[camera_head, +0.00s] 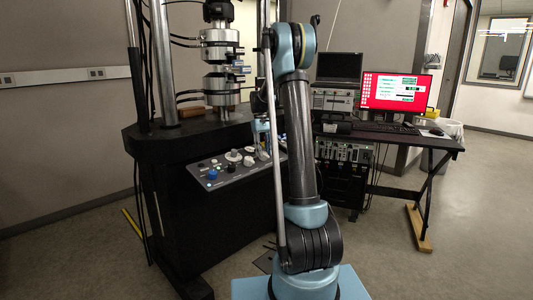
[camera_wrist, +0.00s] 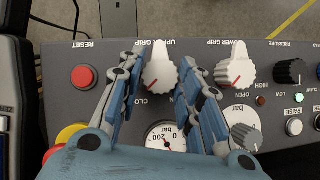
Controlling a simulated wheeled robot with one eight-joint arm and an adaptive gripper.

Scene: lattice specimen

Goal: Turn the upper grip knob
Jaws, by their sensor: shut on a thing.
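The upper grip knob (camera_wrist: 160,70) is white with a red pointer line and sits on the grey control panel (camera_wrist: 205,58). The panel print appears upside down in the wrist view. The knob's pointer line slants toward the lower left, near the partly hidden "CLO" print. A similar white lower grip knob (camera_wrist: 235,68) stands just right of the right finger.
A red reset button (camera_wrist: 84,77) is left of my fingers. A pressure gauge (camera_wrist: 166,137) lies below, between the fingers, and another gauge (camera_wrist: 239,114) is partly covered by a grey knob. A black pressure knob (camera_wrist: 290,72) is farther right. A desk with a red-screened monitor (camera_head: 394,91) stands right.

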